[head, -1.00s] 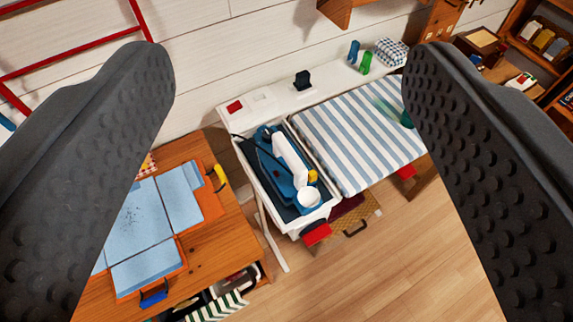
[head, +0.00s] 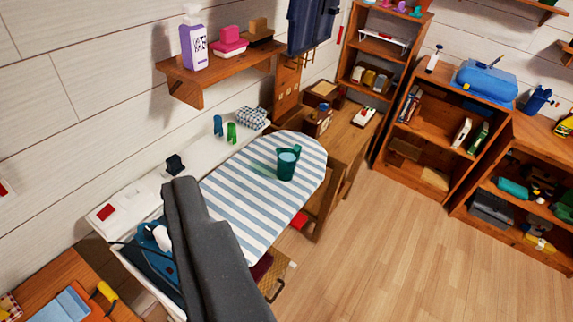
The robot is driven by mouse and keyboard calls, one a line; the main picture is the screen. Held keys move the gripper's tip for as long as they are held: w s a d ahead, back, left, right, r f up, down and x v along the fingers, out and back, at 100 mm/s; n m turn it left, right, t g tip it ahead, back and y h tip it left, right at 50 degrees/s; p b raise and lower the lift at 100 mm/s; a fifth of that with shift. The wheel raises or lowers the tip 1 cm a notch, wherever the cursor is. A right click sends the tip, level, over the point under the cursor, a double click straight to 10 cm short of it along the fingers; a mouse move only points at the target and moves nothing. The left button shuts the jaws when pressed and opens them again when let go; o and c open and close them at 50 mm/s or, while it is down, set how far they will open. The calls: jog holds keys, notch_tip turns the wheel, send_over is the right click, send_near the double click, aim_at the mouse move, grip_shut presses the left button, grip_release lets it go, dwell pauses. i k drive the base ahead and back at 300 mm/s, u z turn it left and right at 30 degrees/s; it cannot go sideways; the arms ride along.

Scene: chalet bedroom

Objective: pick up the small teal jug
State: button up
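The small teal jug (head: 286,166) stands upright on the blue-and-white striped ironing board (head: 250,205), toward its far right end. Its handle shows at the upper right. My gripper (head: 182,182) shows as one dark grey shape at the lower left, to the left of the jug and nearer to me. It is apart from the jug. I cannot make out two separate fingers, so its opening is unclear. It hides part of the blue iron (head: 150,262) and of the board's near left end.
Small blue (head: 217,125) and green (head: 232,132) items and a checked bundle (head: 252,118) sit on the white ledge behind the board. A wooden shelf (head: 215,75) with a purple-labelled bottle (head: 193,45) hangs above. Bookcases stand at right; the floor (head: 370,250) before them is clear.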

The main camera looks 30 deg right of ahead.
aim_at(288, 159)
jog(key=k, duration=0.65)
jog(key=z, duration=0.45)
jog(key=i, duration=0.65)
jog(key=z, duration=0.85)
jog(key=i, duration=1.8)
jog(key=u, duration=0.55)
